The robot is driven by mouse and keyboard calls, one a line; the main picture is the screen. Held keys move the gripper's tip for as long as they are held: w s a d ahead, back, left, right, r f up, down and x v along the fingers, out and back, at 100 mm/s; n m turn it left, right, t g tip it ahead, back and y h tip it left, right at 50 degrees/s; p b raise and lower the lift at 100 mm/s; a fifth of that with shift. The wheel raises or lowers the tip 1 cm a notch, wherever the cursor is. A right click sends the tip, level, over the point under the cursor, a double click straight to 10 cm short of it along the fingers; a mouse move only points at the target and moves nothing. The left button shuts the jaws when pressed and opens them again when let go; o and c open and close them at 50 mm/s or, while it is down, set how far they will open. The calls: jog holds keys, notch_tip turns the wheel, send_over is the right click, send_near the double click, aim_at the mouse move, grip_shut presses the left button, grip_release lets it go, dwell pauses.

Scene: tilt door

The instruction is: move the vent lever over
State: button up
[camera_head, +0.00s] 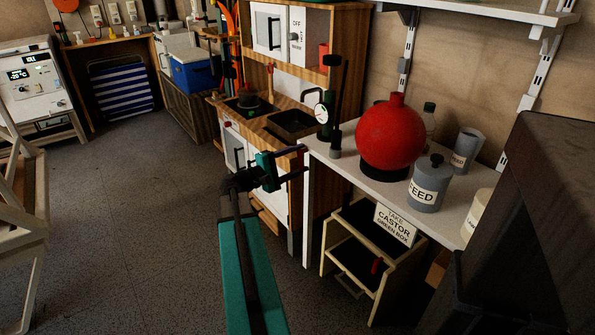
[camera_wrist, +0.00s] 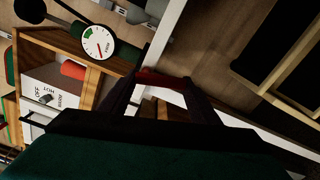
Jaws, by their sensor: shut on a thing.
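My gripper (camera_head: 299,161) reaches out in front of the wooden play kitchen's right end, with its fingers pointing right. In the wrist view, a dark red bar-like piece (camera_wrist: 160,78) lies between the two fingers, and my gripper (camera_wrist: 164,74) is shut on it. The fingers hide its ends, so I cannot tell its full shape or what it is fixed to. In the head view this piece is not clear. No part is labelled as a vent lever, and I cannot tell whether the red piece is that lever.
The wooden play kitchen (camera_head: 343,40) stands behind my gripper. A white bench (camera_head: 345,168) to its right carries a red ball-shaped vessel (camera_head: 390,139), a feed canister (camera_head: 430,185) and a dial gauge (camera_head: 321,113). A cream-framed rack (camera_head: 378,290) stands below. The floor (camera_head: 130,220) at left is clear.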

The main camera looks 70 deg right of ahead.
jog(key=shift+w+d+r+m+b, duration=0.15)
jog(key=shift+w+m+b, duration=0.1)
jog(key=shift+m+b, duration=0.6)
jog(key=shift+w+d+m+b, duration=0.15)
jog(key=shift+w+m+b, duration=0.1)
jog(key=shift+m+b, duration=0.6)
jog(key=o, duration=1)
jog(key=shift+o, duration=0.2)
jog(key=shift+s, duration=0.1)
jog(key=shift+a, duration=0.1)
jog(key=p+v, duration=0.2)
jog(key=v, duration=1.1)
jog(key=shift+a, duration=0.35)
